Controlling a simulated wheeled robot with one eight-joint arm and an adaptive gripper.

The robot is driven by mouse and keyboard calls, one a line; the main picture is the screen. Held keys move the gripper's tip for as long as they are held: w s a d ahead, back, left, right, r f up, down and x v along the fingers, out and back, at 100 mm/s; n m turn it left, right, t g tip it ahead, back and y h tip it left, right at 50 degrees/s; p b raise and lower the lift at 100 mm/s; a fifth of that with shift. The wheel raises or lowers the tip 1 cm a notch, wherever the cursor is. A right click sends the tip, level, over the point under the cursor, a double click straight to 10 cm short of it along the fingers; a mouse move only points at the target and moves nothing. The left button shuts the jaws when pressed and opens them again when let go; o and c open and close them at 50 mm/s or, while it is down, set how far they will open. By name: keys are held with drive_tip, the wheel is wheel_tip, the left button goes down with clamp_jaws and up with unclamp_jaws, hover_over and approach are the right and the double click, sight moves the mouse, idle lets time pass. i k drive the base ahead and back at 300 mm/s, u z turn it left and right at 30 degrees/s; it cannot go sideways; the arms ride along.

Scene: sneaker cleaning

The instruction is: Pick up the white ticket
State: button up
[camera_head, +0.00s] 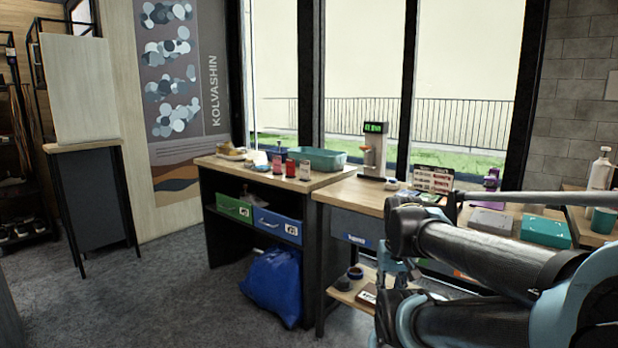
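I cannot make out a white ticket for certain in the head view. Small flat items (424,196) lie on the wooden counter (350,195), partly behind my arm, too small to identify. My dark arm links cross the right foreground and hide part of the counter and the shelf below. I cannot make out my gripper's fingertips.
The left bench (215,163) holds small bottles (290,168) and a teal tray (318,158). A device with a green display (375,128) stands by the window. A blue bag (272,282) sits on the floor. A teal box (545,231) is at right. Left-front carpet is clear.

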sight(304, 165)
drive_tip(key=i, duration=0.95)
drive_tip(key=u, duration=0.05)
